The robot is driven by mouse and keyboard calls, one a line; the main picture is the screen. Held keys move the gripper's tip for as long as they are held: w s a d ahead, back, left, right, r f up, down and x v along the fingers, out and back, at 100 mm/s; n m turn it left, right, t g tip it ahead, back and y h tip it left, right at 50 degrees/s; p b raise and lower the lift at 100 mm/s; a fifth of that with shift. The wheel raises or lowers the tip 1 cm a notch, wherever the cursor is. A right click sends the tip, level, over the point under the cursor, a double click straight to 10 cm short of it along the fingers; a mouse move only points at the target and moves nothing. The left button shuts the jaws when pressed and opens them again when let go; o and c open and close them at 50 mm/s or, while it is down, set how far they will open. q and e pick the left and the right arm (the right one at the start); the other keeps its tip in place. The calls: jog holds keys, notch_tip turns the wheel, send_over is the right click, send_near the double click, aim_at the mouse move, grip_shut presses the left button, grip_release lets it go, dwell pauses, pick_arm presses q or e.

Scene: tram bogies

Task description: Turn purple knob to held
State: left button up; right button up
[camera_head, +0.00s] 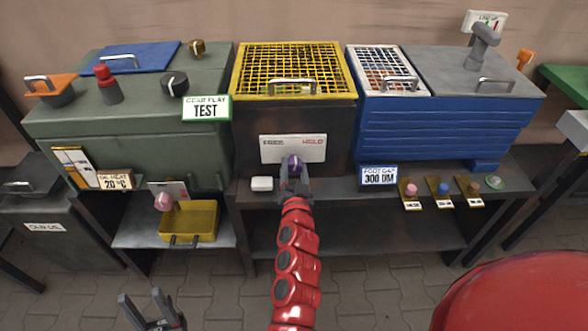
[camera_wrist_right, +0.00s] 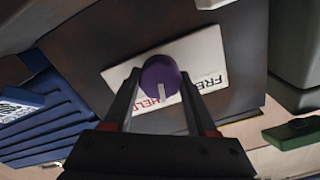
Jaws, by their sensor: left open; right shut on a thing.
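The purple knob (camera_head: 294,165) sits on a white plate (camera_head: 275,149) on the front of the dark middle cabinet. The plate reads FREE on the left and HELD on the right in the head view. My right gripper (camera_head: 295,180) is shut on the knob, with a finger on each side. In the right wrist view the knob (camera_wrist_right: 159,76) shows between the fingertips (camera_wrist_right: 160,84). Its white mark points down in that view, beside the word HELD; the exact setting is hard to tell. My left gripper (camera_head: 150,308) is open and empty, low at the left.
A yellow mesh lid (camera_head: 293,70) tops the middle cabinet. A green test box (camera_head: 130,125) stands left, a blue box (camera_head: 445,135) right. A small white block (camera_head: 262,184) lies on the shelf left of my right gripper. A yellow tray (camera_head: 190,221) is lower left.

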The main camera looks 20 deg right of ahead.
jog(key=m+b, duration=0.1)
jog(key=m, duration=0.4)
jog(key=shift+f, duration=0.15)
jog(key=shift+m, duration=0.3)
dwell(0.3)
jog(key=o, duration=1.4)
jog(key=shift+c, duration=0.2)
jog(key=shift+s, duration=0.1)
jog(key=p+v, duration=0.3)
jog(key=v, duration=1.4)
jog(key=shift+s+p, duration=0.2)
jog(key=shift+p, duration=0.2)
